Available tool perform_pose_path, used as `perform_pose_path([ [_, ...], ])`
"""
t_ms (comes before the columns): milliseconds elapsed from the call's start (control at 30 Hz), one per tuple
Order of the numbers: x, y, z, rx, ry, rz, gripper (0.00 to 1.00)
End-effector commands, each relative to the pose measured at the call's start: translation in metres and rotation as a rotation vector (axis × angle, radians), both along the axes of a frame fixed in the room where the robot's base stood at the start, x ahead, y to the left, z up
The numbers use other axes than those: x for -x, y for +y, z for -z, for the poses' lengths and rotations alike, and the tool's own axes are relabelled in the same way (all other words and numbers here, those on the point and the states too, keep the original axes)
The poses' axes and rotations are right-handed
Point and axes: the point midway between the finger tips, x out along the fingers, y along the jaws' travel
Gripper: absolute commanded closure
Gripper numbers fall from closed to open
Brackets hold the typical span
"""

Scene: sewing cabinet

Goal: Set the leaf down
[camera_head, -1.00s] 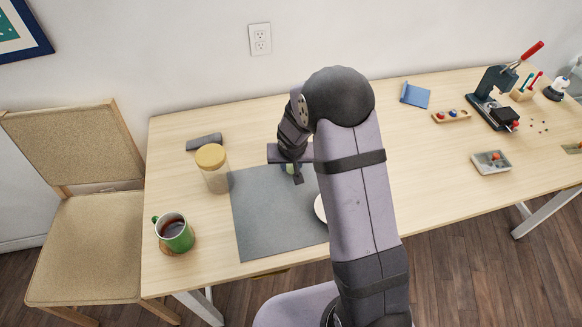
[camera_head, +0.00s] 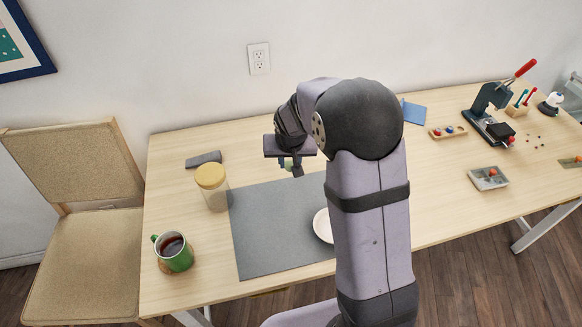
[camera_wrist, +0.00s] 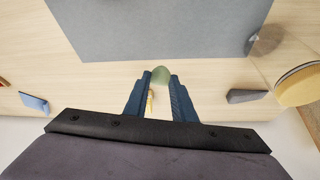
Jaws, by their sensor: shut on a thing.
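My gripper (camera_head: 292,168) is shut on a small pale green piece, which I take to be the leaf (camera_wrist: 161,74). My gripper is near the far edge of the grey mat (camera_head: 268,245). In the wrist view the leaf lies just outside the mat's edge in the picture. I cannot tell its height above the table. A thin yellowish bit (camera_wrist: 150,101) shows between the fingers; I cannot tell what it is.
A jar with a yellow lid (camera_head: 211,176) and a dark grey block (camera_head: 203,159) stand left of my gripper. A green mug (camera_head: 173,252) is at the front left. A white plate (camera_head: 322,226) is partly hidden by my arm. A blue piece (camera_head: 414,113) lies at the back.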

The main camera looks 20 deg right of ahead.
Motion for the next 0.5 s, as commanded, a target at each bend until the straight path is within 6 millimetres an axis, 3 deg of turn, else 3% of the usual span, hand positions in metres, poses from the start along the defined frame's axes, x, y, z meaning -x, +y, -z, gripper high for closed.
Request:
perform_pose_path([
  [167, 0.000, -0.009, 0.001, 0.001, 0.001, 0.019, 0.97],
  [267, 0.002, -0.027, 0.004, 0.000, 0.001, 0.054, 0.97],
  [500, 0.009, -0.102, 0.016, 0.000, 0.000, 0.209, 0.97],
])
